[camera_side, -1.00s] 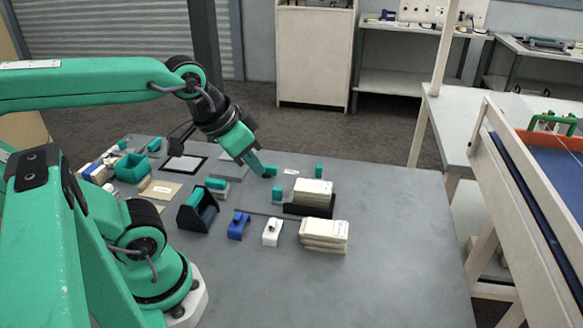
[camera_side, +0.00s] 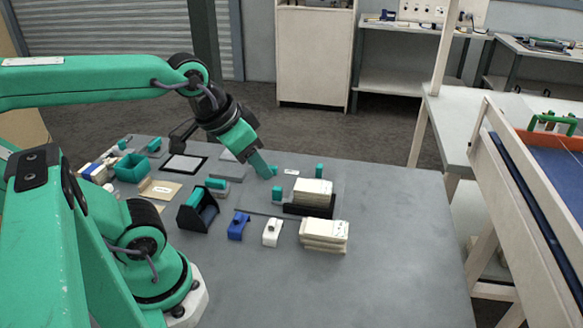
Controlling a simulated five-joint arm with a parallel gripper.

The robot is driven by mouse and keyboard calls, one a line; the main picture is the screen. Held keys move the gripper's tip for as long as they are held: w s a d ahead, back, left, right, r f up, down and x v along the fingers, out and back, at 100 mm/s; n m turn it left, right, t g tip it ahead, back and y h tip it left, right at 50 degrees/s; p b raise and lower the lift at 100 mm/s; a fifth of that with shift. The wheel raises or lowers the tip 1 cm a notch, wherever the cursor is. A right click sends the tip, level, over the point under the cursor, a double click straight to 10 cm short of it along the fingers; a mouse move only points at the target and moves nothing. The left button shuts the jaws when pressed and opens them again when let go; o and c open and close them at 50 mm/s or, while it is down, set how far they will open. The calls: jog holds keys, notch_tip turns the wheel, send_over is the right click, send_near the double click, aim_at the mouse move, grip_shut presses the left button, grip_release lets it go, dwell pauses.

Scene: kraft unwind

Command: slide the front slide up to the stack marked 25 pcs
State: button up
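My gripper (camera_side: 265,168) hangs over the far middle of the grey table, its teal fingers pointing down to the right. I see the fingers edge-on and cannot tell whether they are open or shut. A blue slide-like piece (camera_side: 237,227) and a white one (camera_side: 272,233) stand at the near edge of a thin dark rail (camera_side: 258,212). A stack of cream packs (camera_side: 313,188) sits on a black base, with a small teal block (camera_side: 277,195) at its left. A second cream stack (camera_side: 324,238) lies nearer. The stack labels are too small to read.
A small teal block (camera_side: 319,170) stands beyond the stacks. A teal bin (camera_side: 132,168) and a framed white sheet (camera_side: 184,164) are at the left. The table's right side is clear.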

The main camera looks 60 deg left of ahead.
jog(key=w+a+r+n+g, duration=0.2)
jog(key=w+a+n, duration=0.1)
jog(key=w, duration=0.7)
jog(key=n+g, duration=0.4)
jog(key=n, duration=0.2)
send_over(320, 165)
jog(key=f, duration=1.6)
jog(key=shift+s+d, duration=0.25)
jog(key=shift+w+a+f, duration=0.15)
jog(key=shift+a+f, duration=0.05)
jog(key=shift+f, duration=0.15)
jog(key=shift+f, duration=0.1)
jog(key=shift+f, duration=3.8)
jog(key=shift+c, duration=0.4)
